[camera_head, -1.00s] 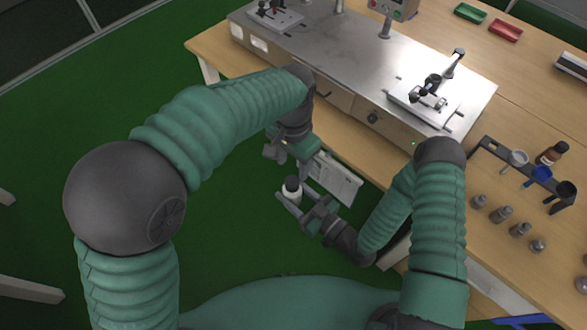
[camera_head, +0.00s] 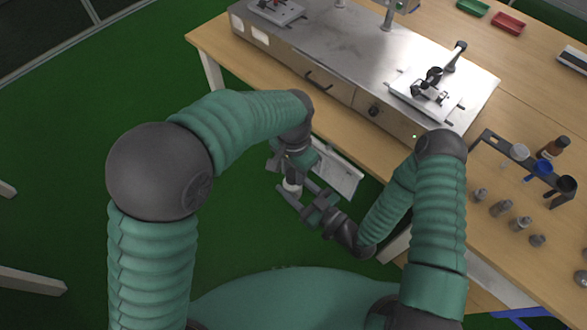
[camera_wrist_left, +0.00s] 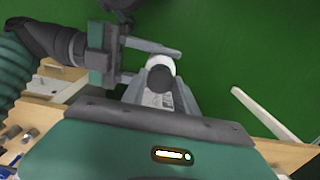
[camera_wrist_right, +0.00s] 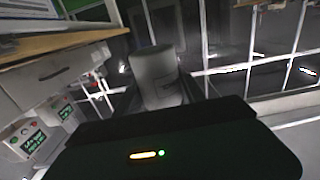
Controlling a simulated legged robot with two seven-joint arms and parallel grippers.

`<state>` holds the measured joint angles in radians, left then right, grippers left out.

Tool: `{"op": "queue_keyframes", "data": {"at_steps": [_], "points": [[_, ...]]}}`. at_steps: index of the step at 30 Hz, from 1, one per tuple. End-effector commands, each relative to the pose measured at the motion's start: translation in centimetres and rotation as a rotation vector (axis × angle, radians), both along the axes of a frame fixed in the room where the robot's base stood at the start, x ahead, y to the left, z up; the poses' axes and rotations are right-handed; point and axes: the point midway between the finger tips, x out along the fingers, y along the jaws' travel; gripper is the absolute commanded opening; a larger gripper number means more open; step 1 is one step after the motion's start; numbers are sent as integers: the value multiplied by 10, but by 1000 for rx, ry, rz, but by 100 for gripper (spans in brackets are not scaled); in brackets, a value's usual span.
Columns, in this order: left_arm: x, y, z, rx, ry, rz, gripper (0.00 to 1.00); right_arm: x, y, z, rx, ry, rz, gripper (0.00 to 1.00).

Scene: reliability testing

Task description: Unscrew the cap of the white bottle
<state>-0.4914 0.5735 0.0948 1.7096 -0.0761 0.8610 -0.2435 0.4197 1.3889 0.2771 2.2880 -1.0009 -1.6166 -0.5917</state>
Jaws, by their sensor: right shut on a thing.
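The white bottle (camera_head: 292,190) is held upright in my right gripper (camera_head: 296,200), off the table's near edge. In the right wrist view the pale bottle body (camera_wrist_right: 158,80) stands between the fingers. My left gripper (camera_head: 291,177) is just above the bottle in the head view and hides its top there. In the left wrist view the dark round cap (camera_wrist_left: 160,79) shows, with the bottle's white shoulder (camera_wrist_left: 160,62) behind it. The left fingers lie on either side of the cap and look open; whether they touch it is unclear.
The wooden table (camera_head: 340,128) with a metal work station (camera_head: 335,50) lies beyond my arms. A rack with small bottles (camera_head: 530,160) and several grey metal pieces (camera_head: 501,208) are at the right.

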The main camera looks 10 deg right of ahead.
Motion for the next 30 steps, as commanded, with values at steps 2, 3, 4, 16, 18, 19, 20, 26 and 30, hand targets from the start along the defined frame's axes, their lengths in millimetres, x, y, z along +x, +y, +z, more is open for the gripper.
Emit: {"op": "queue_keyframes", "data": {"at_steps": [2, 3, 4, 16, 18, 19, 20, 26, 30], "points": [[0, 0, 0, 0, 0, 0, 23, 0, 0, 1, 1, -1, 0, 0], [0, 0, 0, 0, 0, 0, 17, 0, 0, 1, 1, -1, 0, 0], [0, 0, 0, 0, 0, 0, 14, 0, 0, 1, 1, -1, 0, 0], [0, 0, 0, 0, 0, 0, 55, 0, 0, 1, 1, -1, 0, 0], [0, 0, 0, 0, 0, 0, 55, 0, 0, 1, 1, -1, 0, 0], [0, 0, 0, 0, 0, 0, 55, 0, 0, 1, 1, -1, 0, 0], [0, 0, 0, 0, 0, 0, 55, 0, 0, 1, 1, -1, 0, 0], [1, -1, 6, -1, -2, 0, 55, 0, 0, 1, 1, -1, 0, 0], [0, 0, 30, -2, -3, 0, 55, 0, 0, 1, 1, -2, 0, 0]]}}
